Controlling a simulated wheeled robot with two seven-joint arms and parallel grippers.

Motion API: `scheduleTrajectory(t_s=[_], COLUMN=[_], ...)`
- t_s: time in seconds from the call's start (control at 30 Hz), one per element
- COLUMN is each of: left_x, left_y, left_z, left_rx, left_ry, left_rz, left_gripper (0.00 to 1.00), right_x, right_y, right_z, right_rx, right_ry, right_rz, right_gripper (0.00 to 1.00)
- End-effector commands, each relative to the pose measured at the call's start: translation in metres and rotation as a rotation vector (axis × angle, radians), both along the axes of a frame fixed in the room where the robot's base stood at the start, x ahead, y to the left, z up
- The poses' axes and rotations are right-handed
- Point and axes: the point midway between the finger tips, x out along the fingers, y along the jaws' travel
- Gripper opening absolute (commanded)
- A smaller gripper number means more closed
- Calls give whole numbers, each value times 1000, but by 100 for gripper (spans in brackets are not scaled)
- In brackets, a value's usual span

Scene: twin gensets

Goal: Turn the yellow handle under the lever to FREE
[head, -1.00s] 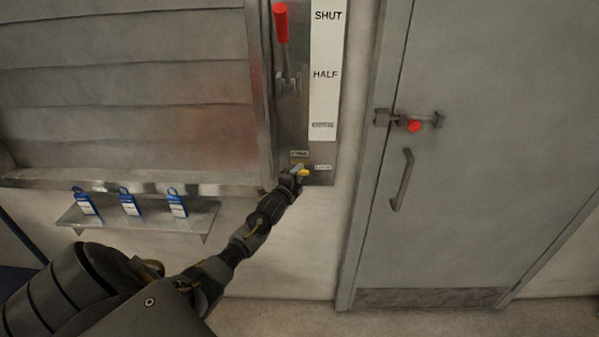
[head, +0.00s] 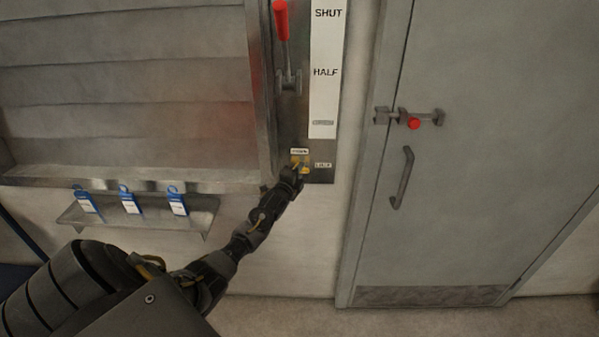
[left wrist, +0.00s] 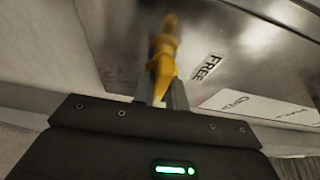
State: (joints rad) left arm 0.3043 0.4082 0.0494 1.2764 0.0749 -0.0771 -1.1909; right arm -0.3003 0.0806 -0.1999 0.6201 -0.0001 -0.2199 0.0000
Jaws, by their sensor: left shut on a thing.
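The small yellow handle (head: 304,168) sits low on the metal lever panel, between a label above it and a label to its right. In the left wrist view the yellow handle (left wrist: 164,62) stands between my left gripper's fingers, with the FREE label (left wrist: 208,67) to its right. My left gripper (head: 293,176) is shut on the handle and hides part of it; the fingers also show in the left wrist view (left wrist: 163,92). The red-gripped lever (head: 282,25) points up near the SHUT mark, above the handle. My right gripper is not in view.
A grey door (head: 470,200) with a red-knobbed bolt (head: 414,123) and a pull handle stands to the right. A small shelf with blue tags (head: 130,204) is at the left, under the slatted shutter (head: 120,100). The floor below is clear.

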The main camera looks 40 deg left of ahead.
Motion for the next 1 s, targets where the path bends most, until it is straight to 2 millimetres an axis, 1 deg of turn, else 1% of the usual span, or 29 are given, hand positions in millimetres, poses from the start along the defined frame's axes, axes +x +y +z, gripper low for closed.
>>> scheduleTrajectory(t_s=[0.17, 0.37, 1.0], left_x=[0, 0, 0], left_y=[0, 0, 0], left_z=[-4, -6, -5], left_rx=[-51, -166, -649], left_ry=[-38, -124, -493], left_rz=[1, 1, 1], left_gripper=[0, 0, 0], right_x=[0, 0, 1], right_y=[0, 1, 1], right_z=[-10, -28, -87], right_rx=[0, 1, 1], right_ry=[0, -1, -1], right_rz=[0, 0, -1], right_gripper=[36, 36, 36])
